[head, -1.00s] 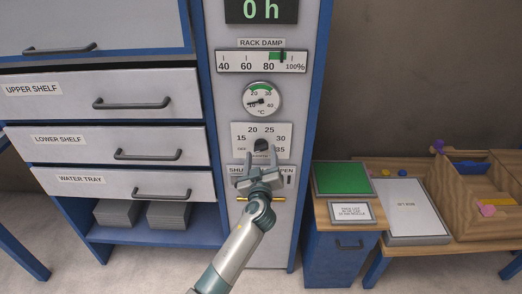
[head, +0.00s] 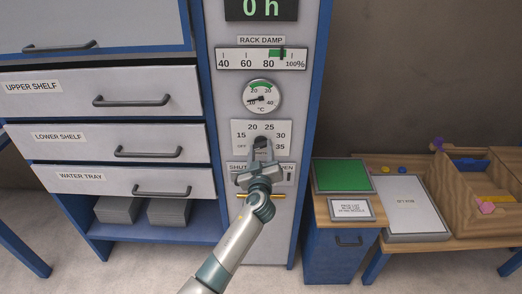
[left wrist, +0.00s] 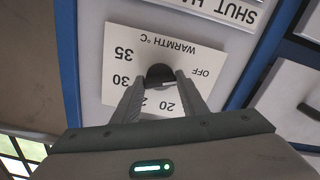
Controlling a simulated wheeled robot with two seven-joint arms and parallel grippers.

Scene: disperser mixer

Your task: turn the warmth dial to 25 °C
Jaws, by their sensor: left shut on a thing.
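The warmth dial is a dark round knob (head: 260,141) on a white scale plate (head: 278,127) marked OFF, 15, 20, 25, 30 and 35. My left gripper (head: 261,147) reaches it from below, with its two fingers shut on the knob's sides. The left wrist view shows the plate upside down, with the knob (left wrist: 159,73) between the tips of my left gripper (left wrist: 161,80). The fingers partly cover the 25 and hide the 15 there. A pale mark shows at the knob's edge between the fingers; its exact reading is unclear. My right gripper is not in view.
Above the plate are a round thermometer (head: 261,97) and a rack damp gauge (head: 262,60). Just below is the shutter panel (head: 235,168), partly hidden by my gripper. Drawers (head: 110,142) stand left; a side table with a green pad (head: 341,176) stands right.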

